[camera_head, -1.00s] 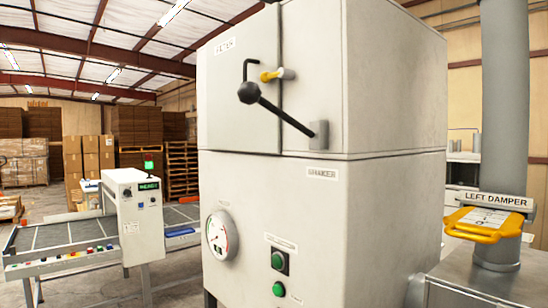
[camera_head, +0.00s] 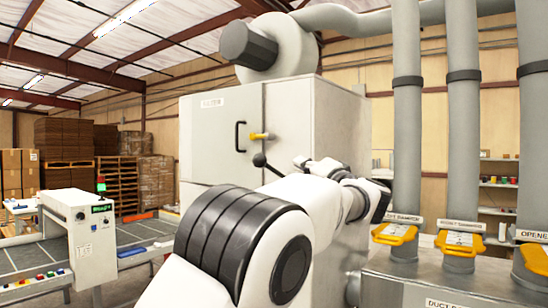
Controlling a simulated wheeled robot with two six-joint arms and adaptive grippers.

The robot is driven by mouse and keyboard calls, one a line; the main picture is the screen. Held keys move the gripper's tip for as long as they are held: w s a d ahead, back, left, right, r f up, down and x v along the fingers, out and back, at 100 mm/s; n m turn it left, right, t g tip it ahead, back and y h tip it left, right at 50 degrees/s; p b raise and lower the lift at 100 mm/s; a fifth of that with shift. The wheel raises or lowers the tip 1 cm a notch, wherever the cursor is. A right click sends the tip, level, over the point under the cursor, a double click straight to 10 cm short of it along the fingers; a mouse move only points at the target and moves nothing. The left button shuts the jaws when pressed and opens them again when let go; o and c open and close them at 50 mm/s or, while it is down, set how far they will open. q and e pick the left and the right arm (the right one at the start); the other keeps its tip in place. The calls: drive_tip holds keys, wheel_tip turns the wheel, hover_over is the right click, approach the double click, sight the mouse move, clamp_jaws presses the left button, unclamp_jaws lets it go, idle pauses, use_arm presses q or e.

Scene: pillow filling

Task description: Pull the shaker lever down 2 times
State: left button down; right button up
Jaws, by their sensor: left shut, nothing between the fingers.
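The shaker lever (camera_head: 267,166) is on the front of the big off-white cabinet (camera_head: 212,143). Its black ball knob (camera_head: 259,160) is up at the left, and the lever slopes down to the right behind my arm. The lever's pivot and the shaker label are hidden by my arm. My left arm fills the lower middle. Its gripper (camera_head: 379,205) appears as a small dark shape at the right of the arm, near the cabinet's right edge, shut and apart from the knob. My right gripper is not in view.
A black door handle (camera_head: 239,137) and yellow latch (camera_head: 262,136) are above the knob. Grey ducts with yellow dampers (camera_head: 460,243) stand at the right over a metal box. A conveyor with a white control box (camera_head: 82,237) is at the left.

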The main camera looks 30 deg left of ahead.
use_arm(q)
wheel_tip(320, 180, up, 2)
wheel_tip(320, 180, up, 2)
drive_tip(key=p, duration=0.5)
hover_over(275, 170)
drive_tip(key=d, duration=0.2)
drive_tip(key=s, duration=0.1)
drive_tip(key=s+f, duration=0.2)
drive_tip(key=s, duration=0.1)
drive_tip(key=shift+a, duration=0.2)
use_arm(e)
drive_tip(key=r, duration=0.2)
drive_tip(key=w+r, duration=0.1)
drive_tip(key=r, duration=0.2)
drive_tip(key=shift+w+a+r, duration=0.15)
use_arm(q)
drive_tip(key=shift+w+f, duration=0.1)
